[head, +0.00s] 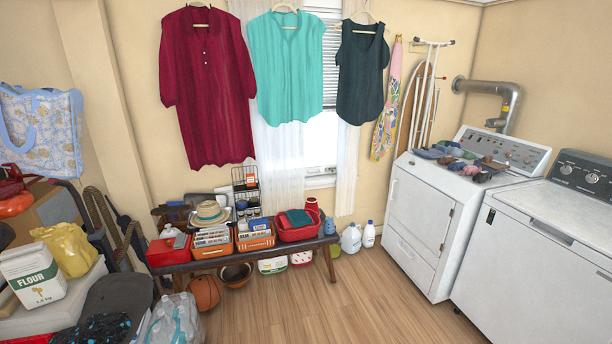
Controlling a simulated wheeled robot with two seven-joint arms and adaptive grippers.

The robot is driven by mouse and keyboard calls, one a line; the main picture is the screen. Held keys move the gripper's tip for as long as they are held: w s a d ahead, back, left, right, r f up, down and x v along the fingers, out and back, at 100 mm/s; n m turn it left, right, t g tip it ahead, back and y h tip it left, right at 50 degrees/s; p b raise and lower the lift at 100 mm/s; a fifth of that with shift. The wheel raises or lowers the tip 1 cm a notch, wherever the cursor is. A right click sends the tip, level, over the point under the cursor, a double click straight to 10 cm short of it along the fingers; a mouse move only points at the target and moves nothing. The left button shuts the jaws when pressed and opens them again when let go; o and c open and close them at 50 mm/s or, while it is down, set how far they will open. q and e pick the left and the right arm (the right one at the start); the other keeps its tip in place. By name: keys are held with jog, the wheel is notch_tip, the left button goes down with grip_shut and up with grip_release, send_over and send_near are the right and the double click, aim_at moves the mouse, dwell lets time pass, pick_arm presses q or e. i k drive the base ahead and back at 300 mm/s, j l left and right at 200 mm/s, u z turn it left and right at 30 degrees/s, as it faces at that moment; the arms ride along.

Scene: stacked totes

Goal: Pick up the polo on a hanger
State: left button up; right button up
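Three garments hang on light hangers high along the back wall in the head view. The middle one is a teal sleeveless top (286,68). The right one is a dark navy sleeveless top (361,75). Neither of my grippers is in view, and nothing visible touches the garments.
A low dark bench (215,262) with orange bins, a straw hat (209,212) and a red basket (297,232) stands below the garments. A basketball (204,292) is under it. A dryer (425,215) and washer (545,265) stand right. Clutter fills the left. The wooden floor (350,300) is clear in the middle.

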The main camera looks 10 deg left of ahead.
aim_at(205, 71)
jog(key=i+l+u, duration=0.1)
jog(key=i+u, duration=0.2)
jog(key=i, duration=1.4)
jog(key=i+u, duration=0.25)
jog(key=i, duration=0.15)
jog(key=i+u, duration=0.25)
jog(key=i, duration=0.2)
jog(key=i+j, duration=0.25)
jog(key=i, duration=0.2)
jog(key=i+j, duration=0.25)
jog(key=i, duration=0.25)
